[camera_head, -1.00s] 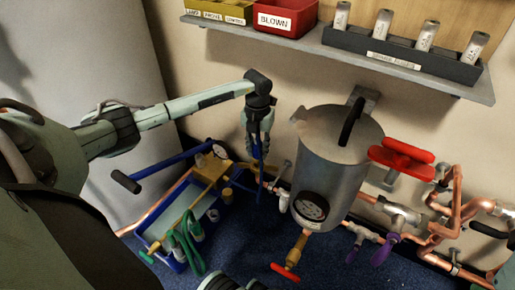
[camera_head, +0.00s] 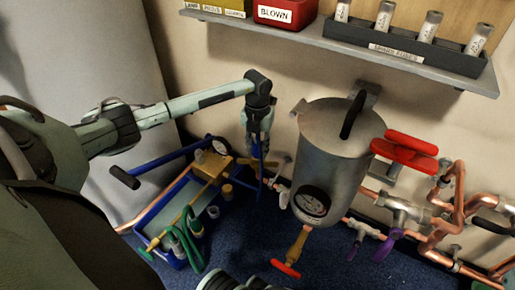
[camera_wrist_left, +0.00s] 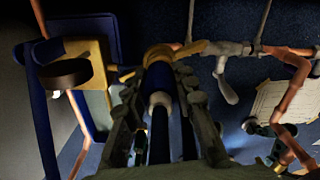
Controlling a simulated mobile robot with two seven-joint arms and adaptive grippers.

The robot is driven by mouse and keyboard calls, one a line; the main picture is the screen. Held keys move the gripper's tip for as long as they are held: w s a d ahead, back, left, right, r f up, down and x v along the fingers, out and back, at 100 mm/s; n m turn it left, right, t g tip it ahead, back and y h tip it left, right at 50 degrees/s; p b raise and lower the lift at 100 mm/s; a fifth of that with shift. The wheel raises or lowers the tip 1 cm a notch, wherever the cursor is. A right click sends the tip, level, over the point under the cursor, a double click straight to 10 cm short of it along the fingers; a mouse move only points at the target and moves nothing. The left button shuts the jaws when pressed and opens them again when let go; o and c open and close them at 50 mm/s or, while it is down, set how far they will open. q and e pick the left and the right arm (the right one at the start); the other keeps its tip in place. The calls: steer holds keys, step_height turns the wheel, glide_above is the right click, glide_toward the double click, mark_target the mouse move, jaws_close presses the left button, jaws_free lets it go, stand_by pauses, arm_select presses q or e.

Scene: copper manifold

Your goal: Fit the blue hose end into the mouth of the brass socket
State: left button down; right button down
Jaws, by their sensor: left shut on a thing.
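My left gripper (camera_head: 258,148) hangs fingers down between the blue pump tray and the grey vessel. In the left wrist view its fingers (camera_wrist_left: 160,88) are shut on the blue hose (camera_wrist_left: 159,135), which has a white collar near its end. A brass-coloured piece (camera_wrist_left: 190,48), seemingly the brass socket, shows at the far end of the hose. It also shows just below the gripper in the head view (camera_head: 264,163). The hose end looks in line with it and close. I cannot tell whether the end is inside the mouth.
The grey vessel (camera_head: 333,155) with a gauge stands close to the right of the gripper. A blue tray (camera_head: 150,217) with a brass pump block (camera_head: 213,164) and green hose is to the left. Copper pipes (camera_head: 452,210) run along the wall at right. A shelf (camera_head: 350,48) overhangs.

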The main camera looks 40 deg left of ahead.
mark_target(258, 139)
arm_select(q)
steer(key=shift+f+b, duration=0.3)
steer(key=shift+f, duration=0.45)
stand_by(0.7)
steer(key=c, duration=1.2)
jaws_free()
steer(key=shift+o, duration=0.2)
steer(key=shift+r, duration=3.8)
